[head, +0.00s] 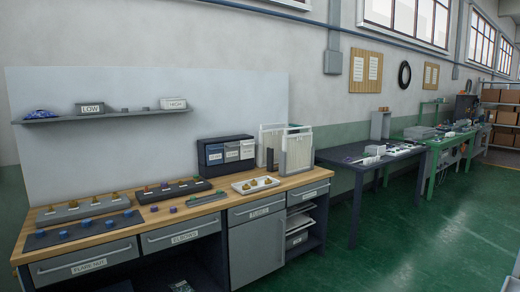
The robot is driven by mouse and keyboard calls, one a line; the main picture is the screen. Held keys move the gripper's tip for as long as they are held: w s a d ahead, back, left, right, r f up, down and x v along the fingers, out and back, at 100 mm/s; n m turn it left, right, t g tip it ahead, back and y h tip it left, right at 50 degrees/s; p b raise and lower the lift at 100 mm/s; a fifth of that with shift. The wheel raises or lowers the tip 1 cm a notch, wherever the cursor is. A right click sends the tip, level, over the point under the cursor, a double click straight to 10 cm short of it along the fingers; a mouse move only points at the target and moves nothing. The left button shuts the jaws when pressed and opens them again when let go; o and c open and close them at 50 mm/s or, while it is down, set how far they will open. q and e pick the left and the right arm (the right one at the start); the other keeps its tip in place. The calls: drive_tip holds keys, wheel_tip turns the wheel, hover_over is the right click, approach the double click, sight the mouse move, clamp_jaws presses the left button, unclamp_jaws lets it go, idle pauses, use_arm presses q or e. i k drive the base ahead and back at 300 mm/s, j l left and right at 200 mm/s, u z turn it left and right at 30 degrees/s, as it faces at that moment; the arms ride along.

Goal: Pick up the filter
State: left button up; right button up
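Two upright panels with white pleated-looking faces and grey frames, which look like filters, stand at the right part of the wooden workbench top. The nearer panel (298,153) partly hides the farther one (267,134). Dark upright posts stand at their left side. I cannot tell whether the panels touch each other. Neither of my grippers shows in the head view.
A white tray (243,188) with small brass-coloured parts lies in front. Strips with small parts cover the bench's left. Green floor (400,230) is clear at right; a dark table (352,170) stands beyond.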

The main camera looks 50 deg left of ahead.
sight(272, 139)
drive_tip(key=u, duration=1.55)
